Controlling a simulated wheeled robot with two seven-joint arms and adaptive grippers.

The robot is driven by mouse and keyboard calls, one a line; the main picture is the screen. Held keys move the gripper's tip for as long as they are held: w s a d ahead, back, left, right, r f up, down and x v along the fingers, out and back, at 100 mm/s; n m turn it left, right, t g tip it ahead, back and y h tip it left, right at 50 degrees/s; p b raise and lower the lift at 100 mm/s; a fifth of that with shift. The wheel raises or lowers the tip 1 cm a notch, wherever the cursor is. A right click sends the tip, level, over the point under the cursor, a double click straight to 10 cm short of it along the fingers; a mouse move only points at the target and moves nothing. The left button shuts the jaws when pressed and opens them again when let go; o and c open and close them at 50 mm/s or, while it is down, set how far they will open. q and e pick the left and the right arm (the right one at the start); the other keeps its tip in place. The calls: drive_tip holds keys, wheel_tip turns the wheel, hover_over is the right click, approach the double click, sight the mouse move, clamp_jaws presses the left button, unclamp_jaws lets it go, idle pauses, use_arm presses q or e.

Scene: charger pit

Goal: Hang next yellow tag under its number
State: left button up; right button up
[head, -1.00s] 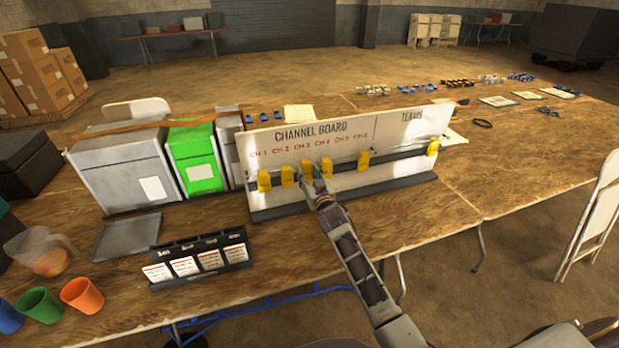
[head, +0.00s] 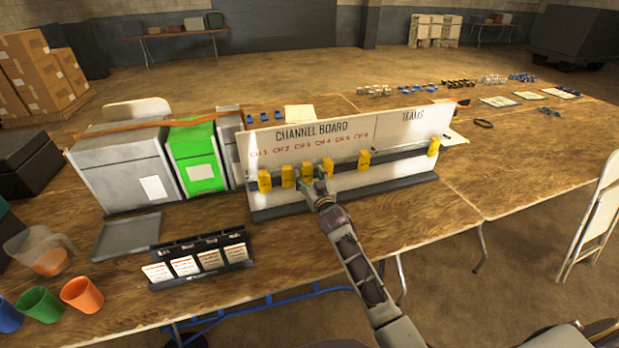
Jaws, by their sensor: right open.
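The white channel board (head: 283,146) stands on the table, with red CH 1 to CH 6 labels in a row and a dark rail below them. Several yellow tags hang along the rail: one at the far left (head: 264,180), one beside it (head: 287,177), others near the middle, one further right (head: 364,160). A lone yellow tag (head: 433,147) is on the right part, under TEAMS. My right gripper (head: 318,178) is open at the rail, close to the tags (head: 307,170) around CH 3 and CH 4, and partly hides them. My left gripper is not in view.
A grey bin (head: 120,172) and a green bin (head: 194,150) stand left of the board. A black card rack (head: 200,262), a grey tray (head: 127,237), a measuring jug (head: 42,250) and cups (head: 82,295) are in front. The table right of the board is mostly clear.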

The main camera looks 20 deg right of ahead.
drive_tip(key=shift+s, duration=0.95)
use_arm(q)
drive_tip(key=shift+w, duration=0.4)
use_arm(e)
drive_tip(key=s, duration=1)
drive_tip(key=shift+d, duration=0.2)
drive_tip(key=shift+s+f, duration=0.1)
drive_tip(key=shift+f, duration=0.05)
